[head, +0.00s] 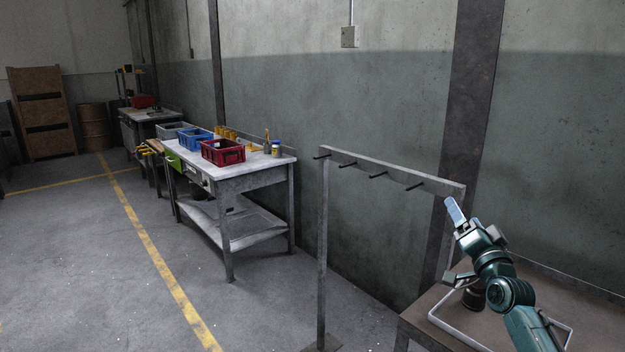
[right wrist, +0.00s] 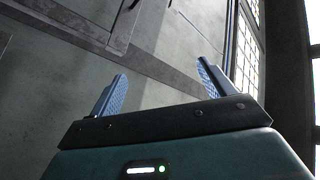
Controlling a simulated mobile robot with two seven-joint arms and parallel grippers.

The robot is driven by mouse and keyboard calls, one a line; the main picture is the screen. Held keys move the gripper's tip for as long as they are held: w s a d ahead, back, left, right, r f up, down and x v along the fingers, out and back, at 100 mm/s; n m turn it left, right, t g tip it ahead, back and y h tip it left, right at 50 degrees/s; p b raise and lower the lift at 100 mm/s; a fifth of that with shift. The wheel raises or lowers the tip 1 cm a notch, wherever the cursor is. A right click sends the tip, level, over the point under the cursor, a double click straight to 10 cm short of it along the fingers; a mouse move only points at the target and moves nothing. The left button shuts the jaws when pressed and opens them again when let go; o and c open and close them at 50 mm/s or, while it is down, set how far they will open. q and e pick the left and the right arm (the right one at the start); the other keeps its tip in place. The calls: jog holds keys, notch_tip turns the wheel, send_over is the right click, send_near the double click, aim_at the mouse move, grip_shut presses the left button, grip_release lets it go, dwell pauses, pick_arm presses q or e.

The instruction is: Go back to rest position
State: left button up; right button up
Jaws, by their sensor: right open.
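My right gripper (head: 455,212) is at the right of the head view, raised above a brown table and in front of the right end of a grey hook rack. In the right wrist view its two blue fingers (right wrist: 160,90) stand wide apart with nothing between them. The fingers point toward the wall and windows there. My left gripper is not in view.
The metal rack (head: 390,171) with several dark hooks stands close to my right arm. A workbench (head: 265,171) with red and blue crates stands farther left. The floor at left is clear.

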notch_tip(320, 180, down, 8)
jog(key=d+n+g+h, duration=0.2)
jog(key=n+g+h, duration=0.15)
jog(key=n, duration=0.65)
jog(key=s+a+f+n+g+y, duration=0.1)
jog(key=s+a+f, duration=0.3)
jog(key=s+f, duration=0.15)
jog(key=s+a+f+g+y, duration=0.2)
jog(key=s+a+f, duration=0.15)
jog(key=f, duration=0.35)
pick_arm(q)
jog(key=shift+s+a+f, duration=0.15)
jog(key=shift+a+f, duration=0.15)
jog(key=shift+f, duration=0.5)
pick_arm(e)
jog(key=s+a+f+g+y, duration=0.1)
jog(key=s+a+f, duration=0.3)
jog(key=s, duration=0.6)
jog(key=s+a+f+g+y, duration=0.1)
jog(key=s+a+f, duration=0.3)
jog(key=s, duration=0.6)
jog(key=s+a+f+g+y, duration=0.1)
jog(key=s+a+f, duration=0.3)
jog(key=s, duration=0.6)
jog(key=shift+a+f+m+g, duration=0.15)
jog(key=shift+a+m+g, duration=0.15)
jog(key=shift+a+g, duration=0.3)
jog(key=shift+c, duration=0.4)
